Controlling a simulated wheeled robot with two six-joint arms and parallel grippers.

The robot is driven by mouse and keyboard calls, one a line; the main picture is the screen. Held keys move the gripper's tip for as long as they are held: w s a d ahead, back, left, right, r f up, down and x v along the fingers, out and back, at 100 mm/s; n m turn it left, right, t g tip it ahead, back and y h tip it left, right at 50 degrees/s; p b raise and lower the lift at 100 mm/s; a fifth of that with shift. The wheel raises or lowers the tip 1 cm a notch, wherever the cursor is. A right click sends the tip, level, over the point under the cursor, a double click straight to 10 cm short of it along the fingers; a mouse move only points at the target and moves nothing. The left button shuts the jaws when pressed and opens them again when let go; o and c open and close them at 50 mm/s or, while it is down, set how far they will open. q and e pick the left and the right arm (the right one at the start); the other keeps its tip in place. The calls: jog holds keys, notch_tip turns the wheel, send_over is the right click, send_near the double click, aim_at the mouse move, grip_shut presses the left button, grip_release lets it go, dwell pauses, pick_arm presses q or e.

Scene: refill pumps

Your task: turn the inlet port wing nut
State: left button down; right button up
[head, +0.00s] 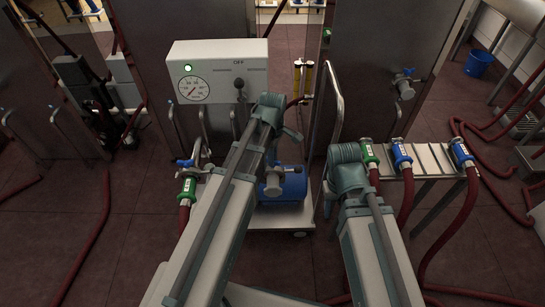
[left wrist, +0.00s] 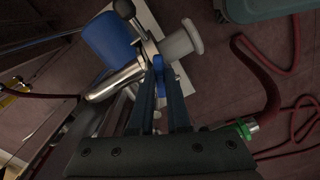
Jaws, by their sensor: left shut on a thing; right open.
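In the left wrist view my left gripper (left wrist: 159,80) is shut on a small blue wing nut (left wrist: 158,64). The nut sits at a steel pipe joint beside the blue pump body (left wrist: 108,40). A pale round-ended fitting (left wrist: 182,40) is just beyond it. In the head view the pump (head: 294,186) stands low on the cart, partly behind my left arm, and the left fingertips are hidden. My right arm ends left of the hose rack; its gripper fingers are hidden behind its own wrist.
A panel (head: 216,72) with gauge and green light stands on the cart. Hoses with green (head: 368,154), blue (head: 401,158) and another blue coupling (head: 461,153) rest on a rack at right. A green-banded hose coupling (head: 187,185) is at left. Red hoses cross the floor.

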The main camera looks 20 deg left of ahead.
pick_arm(q)
jog(key=m, duration=0.4)
jog(key=shift+m, duration=0.3)
jog(key=m, duration=0.3)
jog(key=shift+m, duration=0.4)
jog(key=m, duration=1.3)
jog(key=shift+m, duration=0.3)
jog(key=m, duration=0.3)
jog(key=shift+m, duration=2)
